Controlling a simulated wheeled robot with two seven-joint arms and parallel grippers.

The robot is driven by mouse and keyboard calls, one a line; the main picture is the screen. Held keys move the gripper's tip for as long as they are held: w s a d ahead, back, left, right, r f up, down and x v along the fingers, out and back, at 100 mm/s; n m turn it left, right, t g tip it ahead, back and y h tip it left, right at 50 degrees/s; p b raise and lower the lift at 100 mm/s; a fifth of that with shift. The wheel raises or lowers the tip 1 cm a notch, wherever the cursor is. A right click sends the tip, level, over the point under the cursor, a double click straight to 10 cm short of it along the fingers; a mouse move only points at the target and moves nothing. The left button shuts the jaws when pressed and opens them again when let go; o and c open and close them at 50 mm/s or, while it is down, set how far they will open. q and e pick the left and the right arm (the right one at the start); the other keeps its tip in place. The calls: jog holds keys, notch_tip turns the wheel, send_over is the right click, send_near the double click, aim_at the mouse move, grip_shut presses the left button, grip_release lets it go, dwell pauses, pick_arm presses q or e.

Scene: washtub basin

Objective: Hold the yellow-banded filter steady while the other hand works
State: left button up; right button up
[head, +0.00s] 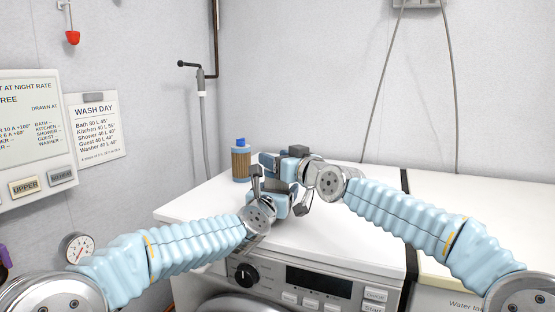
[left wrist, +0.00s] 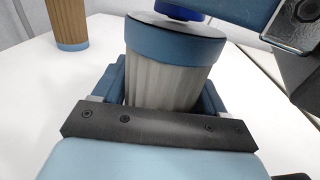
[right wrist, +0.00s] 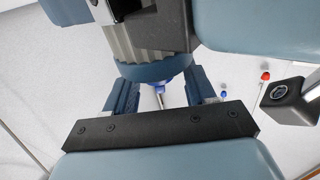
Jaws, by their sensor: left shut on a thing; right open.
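A grey pleated filter (left wrist: 165,75) with a blue band and a blue knob (left wrist: 178,12) on top stands in my left gripper (left wrist: 162,90), which is shut on its body. No yellow band shows on it. In the head view my left gripper (head: 279,190) is over the washer top and the filter is mostly hidden. My right gripper (head: 278,163) is open close by. In the right wrist view the filter's blue band (right wrist: 152,70) and knob lie just ahead of the open right gripper (right wrist: 160,92); I cannot tell whether the fingers touch the knob.
A brown pleated filter (head: 241,164) with blue ends stands on the white washer top (head: 195,202), left of my grippers. It also shows in the left wrist view (left wrist: 68,22). A grey hose (head: 204,130) hangs on the wall behind. The washer top's left part is clear.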

jog(key=shift+c, duration=0.5)
jog(key=c, duration=0.8)
jog(key=shift+w+f+g+y, duration=0.1)
jog(key=shift+f+g+y, duration=0.05)
jog(key=shift+g+y, duration=0.15)
jog(key=shift+c, duration=0.2)
jog(key=shift+n+g+y, duration=0.5)
jog(key=shift+n+y, duration=0.1)
jog(key=shift+n, duration=0.2)
pick_arm(q)
jog(key=shift+r, duration=0.1)
pick_arm(e)
jog(key=o, duration=0.9)
jog(key=shift+o, duration=0.2)
jog(key=shift+r, duration=0.2)
